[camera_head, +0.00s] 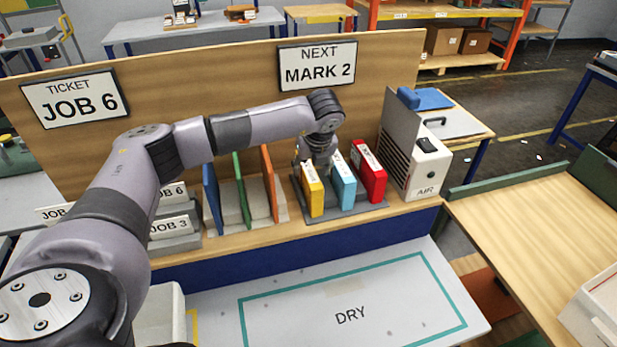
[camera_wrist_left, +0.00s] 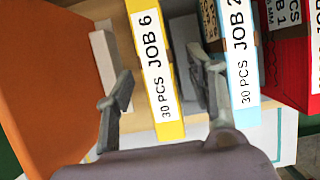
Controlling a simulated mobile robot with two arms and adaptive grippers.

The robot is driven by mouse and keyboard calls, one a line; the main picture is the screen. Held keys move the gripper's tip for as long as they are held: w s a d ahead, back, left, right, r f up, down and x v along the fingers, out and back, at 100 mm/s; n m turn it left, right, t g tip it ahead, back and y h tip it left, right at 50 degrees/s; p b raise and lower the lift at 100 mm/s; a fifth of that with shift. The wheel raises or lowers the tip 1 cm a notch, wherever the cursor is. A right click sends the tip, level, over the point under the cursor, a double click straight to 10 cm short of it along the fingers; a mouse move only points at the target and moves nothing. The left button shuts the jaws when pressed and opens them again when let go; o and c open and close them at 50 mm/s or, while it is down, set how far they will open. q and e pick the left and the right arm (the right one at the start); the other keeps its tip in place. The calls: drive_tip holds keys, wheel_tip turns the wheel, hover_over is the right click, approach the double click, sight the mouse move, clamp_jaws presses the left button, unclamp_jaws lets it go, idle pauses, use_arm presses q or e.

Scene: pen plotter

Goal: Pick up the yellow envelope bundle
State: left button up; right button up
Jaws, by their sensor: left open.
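The yellow envelope bundle (camera_head: 313,194) stands upright in a grey rack at the left end of a row. In the left wrist view its label on the yellow bundle (camera_wrist_left: 156,62) reads JOB 6, 30 PCS. My left gripper (camera_head: 317,166) is at the top of the bundle, pointing down. In the left wrist view the fingers of my left gripper (camera_wrist_left: 161,76) are open, one on each side of the bundle, with the right finger between it and the light blue bundle (camera_wrist_left: 241,50). Gaps show beside the bundle. My right gripper is not in view.
The light blue bundle (camera_head: 342,184) and a red bundle (camera_head: 370,171) stand close to the right. An orange divider (camera_head: 269,184) stands to the left. A wooden back panel (camera_head: 205,80) rises behind, and a grey AIR box (camera_head: 428,168) stands right. The DRY mat (camera_head: 400,300) in front is clear.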

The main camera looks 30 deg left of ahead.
sight(309, 169)
use_arm(q)
drive_tip(key=shift+p+x, duration=0.45)
drive_tip(key=shift+x, duration=1.15)
drive_tip(key=shift+a+r, duration=0.1)
clamp_jaws()
